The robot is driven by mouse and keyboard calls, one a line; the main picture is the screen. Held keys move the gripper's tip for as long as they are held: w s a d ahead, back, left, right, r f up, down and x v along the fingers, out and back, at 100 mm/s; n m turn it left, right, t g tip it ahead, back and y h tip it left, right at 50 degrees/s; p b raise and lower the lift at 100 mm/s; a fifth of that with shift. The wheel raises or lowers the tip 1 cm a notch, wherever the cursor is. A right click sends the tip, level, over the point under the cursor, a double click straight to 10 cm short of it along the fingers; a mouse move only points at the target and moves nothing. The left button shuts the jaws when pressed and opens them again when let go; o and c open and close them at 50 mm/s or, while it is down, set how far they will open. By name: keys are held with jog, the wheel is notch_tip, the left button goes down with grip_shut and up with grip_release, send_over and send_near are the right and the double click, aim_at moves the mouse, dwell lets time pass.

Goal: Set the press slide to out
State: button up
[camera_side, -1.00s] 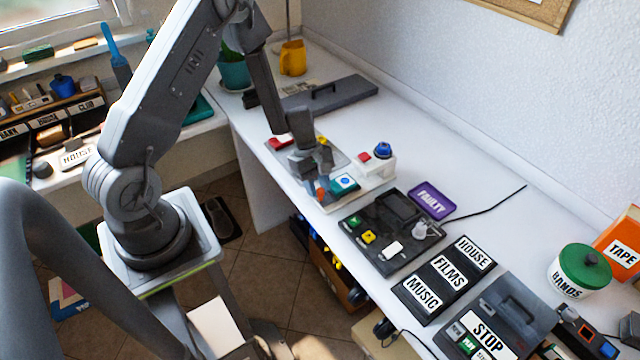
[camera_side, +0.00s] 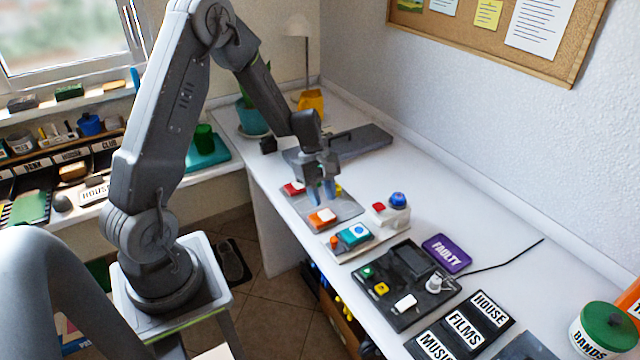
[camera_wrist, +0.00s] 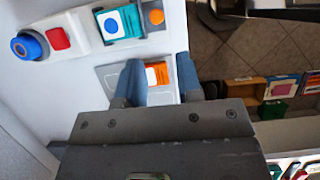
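My gripper (camera_side: 321,190) is open above the grey tray (camera_side: 343,208) on the white desk. In the wrist view its blue fingers (camera_wrist: 158,78) are apart, with an orange-and-white block (camera_wrist: 157,74) visible between them; I cannot tell whether they touch it. That block (camera_side: 322,218) sits at the tray's near edge. I cannot tell which part is the press slide.
A red block (camera_side: 293,188) and a yellow piece partly hidden by my fingers lie on the tray. A grey handled slab (camera_side: 365,143) lies behind.

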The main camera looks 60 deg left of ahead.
jog(key=shift+v, duration=1.45)
jog(key=s+d+r+m+t+y, duration=0.1)
jog(key=s+d+r+m, duration=0.1)
jog(key=d+r+m, duration=0.3)
jog(key=s+d+r+m+t+y, duration=0.1)
jog(key=s+d+r+m+y, duration=0.15)
jog(key=r, duration=0.55)
jog(key=s+d+r+m+t, duration=0.1)
jog(key=s+d+r+m, duration=0.2)
jog(key=s+m, duration=0.2)
jog(key=s+d+r+m+t+y, duration=0.1)
jog(key=s+d+r+m+t, duration=0.1)
jog(key=s, duration=0.5)
notch_tip(320, 180, up, 2)
jog(key=d+m, duration=0.1)
jog(key=m, duration=0.2)
jog(key=shift+s+d+t, duration=0.25)
jog(key=shift+s+t, duration=0.05)
jog(key=shift+r+m, duration=0.1)
jog(key=shift+m, duration=0.15)
